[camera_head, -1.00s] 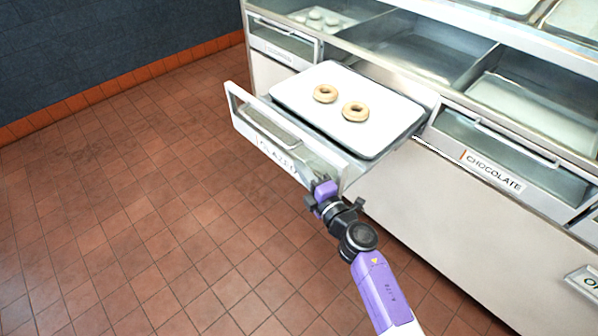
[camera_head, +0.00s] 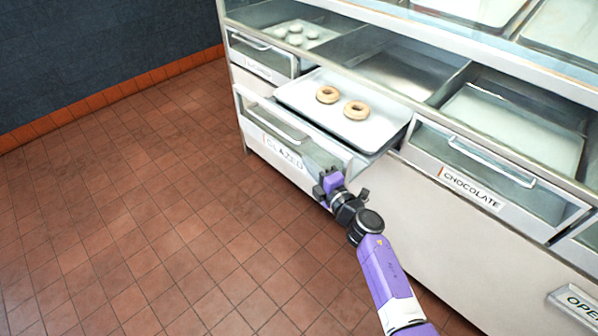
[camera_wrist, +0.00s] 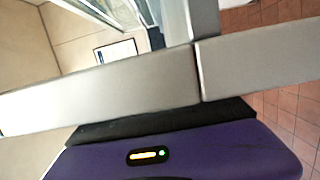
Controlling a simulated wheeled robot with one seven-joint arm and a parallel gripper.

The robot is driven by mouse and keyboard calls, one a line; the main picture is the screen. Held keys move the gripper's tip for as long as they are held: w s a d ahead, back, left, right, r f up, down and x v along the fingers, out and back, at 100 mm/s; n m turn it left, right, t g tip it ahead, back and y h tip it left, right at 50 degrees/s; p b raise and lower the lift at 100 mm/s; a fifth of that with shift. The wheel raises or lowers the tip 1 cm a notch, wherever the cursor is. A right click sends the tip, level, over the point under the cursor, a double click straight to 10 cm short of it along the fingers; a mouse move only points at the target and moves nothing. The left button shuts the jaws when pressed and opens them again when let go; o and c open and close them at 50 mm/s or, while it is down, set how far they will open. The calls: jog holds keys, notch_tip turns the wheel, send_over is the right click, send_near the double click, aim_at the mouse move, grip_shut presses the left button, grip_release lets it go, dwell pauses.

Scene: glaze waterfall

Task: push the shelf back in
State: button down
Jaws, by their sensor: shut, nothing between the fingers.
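The shelf is a drawer with a glass front labelled GLAZED (camera_head: 283,152), pulled partly out of the display case in the head view. A white tray (camera_head: 300,95) sits on it with two ring doughnuts (camera_head: 327,94) (camera_head: 356,110). My gripper (camera_head: 331,182) is shut and empty at the lower right end of the drawer front, close against it; whether it touches is hard to tell. In the wrist view a grey frame bar (camera_wrist: 120,105) crosses right in front of my purple gripper body, and my fingertips are not clearly seen.
The CHOCOLATE drawer (camera_head: 490,165) to the right is shut. Another closed drawer (camera_head: 262,58) is at the left, below a tray of pale dough pieces (camera_head: 298,34). Open tiled floor (camera_head: 150,200) lies in front of the case.

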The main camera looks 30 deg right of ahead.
aim_at(360, 131)
jog(key=w+d+b, duration=0.2)
jog(key=d, duration=0.5)
jog(key=w+d+b, duration=0.3)
jog(key=d, duration=0.5)
jog(key=w+d+b, duration=0.2)
jog(key=d+b, duration=0.1)
jog(key=d, duration=0.4)
jog(key=shift+w+d+f, duration=0.15)
jog(key=shift+d, duration=0.25)
jog(key=shift+w+d+b, duration=0.2)
jog(key=shift+d+b, duration=0.15)
jog(key=shift+d, duration=0.2)
